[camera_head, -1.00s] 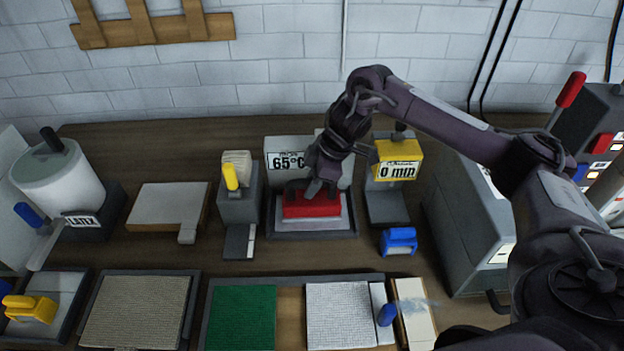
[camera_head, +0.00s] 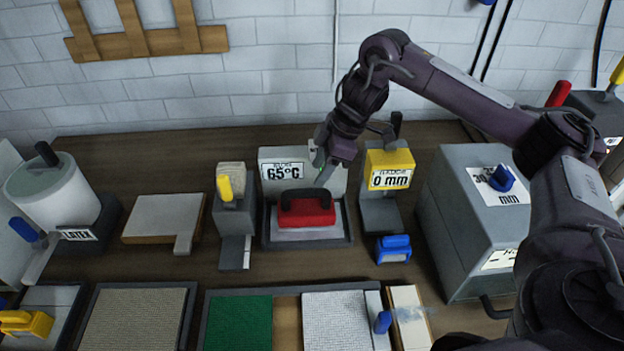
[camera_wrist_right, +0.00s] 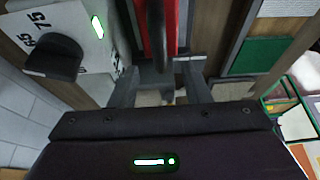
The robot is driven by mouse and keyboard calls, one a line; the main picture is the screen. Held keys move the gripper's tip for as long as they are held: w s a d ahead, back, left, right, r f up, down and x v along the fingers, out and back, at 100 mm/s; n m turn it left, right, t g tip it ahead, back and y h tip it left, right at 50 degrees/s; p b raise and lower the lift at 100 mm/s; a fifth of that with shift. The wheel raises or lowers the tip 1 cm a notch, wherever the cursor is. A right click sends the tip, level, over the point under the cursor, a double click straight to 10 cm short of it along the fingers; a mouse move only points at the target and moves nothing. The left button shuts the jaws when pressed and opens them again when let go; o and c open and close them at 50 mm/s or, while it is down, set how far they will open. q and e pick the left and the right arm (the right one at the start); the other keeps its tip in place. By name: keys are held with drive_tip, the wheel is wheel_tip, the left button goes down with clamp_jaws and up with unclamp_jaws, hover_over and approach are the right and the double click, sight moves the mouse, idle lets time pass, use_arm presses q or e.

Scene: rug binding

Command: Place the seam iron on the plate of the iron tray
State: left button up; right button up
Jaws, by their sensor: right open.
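The seam iron (camera_head: 307,212) is a red block with a black arched handle. It sits on the light grey plate of the iron tray (camera_head: 347,239), in front of the 65°C display (camera_head: 285,172). My right gripper (camera_head: 322,178) is above and just behind the iron, open and empty. In the right wrist view the open fingers (camera_wrist_right: 160,88) have the red iron (camera_wrist_right: 151,30) and its dark handle beyond them, with nothing held between them. My left gripper does not show.
A yellow-topped 0 mm gauge (camera_head: 390,170) stands right of the tray, with a blue clamp-like piece (camera_head: 394,248) in front of it. A holder with a yellow-handled tool (camera_head: 234,205) stands left. Mats and a green panel (camera_head: 238,322) line the front.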

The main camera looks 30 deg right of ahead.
drive_tip(key=v, duration=0.3)
drive_tip(key=shift+p, duration=0.35)
